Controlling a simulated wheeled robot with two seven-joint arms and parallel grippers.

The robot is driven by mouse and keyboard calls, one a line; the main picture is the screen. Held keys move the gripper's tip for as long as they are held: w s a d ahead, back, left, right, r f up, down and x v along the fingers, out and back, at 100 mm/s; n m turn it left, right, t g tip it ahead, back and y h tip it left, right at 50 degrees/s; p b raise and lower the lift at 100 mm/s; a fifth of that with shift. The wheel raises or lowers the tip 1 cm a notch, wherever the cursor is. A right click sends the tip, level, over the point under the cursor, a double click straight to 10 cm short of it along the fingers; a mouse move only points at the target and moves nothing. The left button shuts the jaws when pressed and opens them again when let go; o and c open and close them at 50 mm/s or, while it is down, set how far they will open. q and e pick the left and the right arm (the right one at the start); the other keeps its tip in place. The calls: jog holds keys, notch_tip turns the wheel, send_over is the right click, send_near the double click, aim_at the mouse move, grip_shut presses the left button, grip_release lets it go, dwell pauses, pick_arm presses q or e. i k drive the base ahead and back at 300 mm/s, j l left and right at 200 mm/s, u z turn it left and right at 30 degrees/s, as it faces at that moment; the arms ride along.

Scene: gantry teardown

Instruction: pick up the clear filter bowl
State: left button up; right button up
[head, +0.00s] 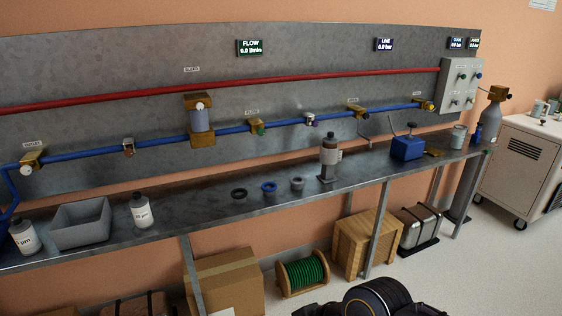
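A translucent greyish-blue cylinder (200,120) sits between brass blocks on the blue pipe, left of centre on the back panel. It looks like the clear filter bowl, upright and mounted in the line. No other clearly see-through bowl shows, though small items on the bench are hard to make out. Neither my left nor my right gripper shows in the head view. Dark rounded parts of my own body show at the bottom edge, with no fingers visible.
Boxes and a green reel (302,273) stand underneath.

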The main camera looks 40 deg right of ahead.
aim_at(328, 158)
jog(key=i+l+u, duration=0.1)
jog(key=l+u, duration=0.25)
jog(key=l, duration=0.4)
jog(key=l+u, duration=0.4)
jog(key=l, duration=0.35)
jog(key=k+l+u, duration=0.1)
jog(key=l+u, duration=0.25)
jog(key=l, duration=0.4)
jog(key=k+l, duration=0.1)
jog(key=l, duration=0.9)
jog(key=k+l, duration=0.15)
jog(key=l, duration=0.35)
jog(key=l+u, duration=0.1)
jog(key=l, duration=0.45)
jog(key=k+l, duration=0.15)
jog(key=l, duration=0.35)
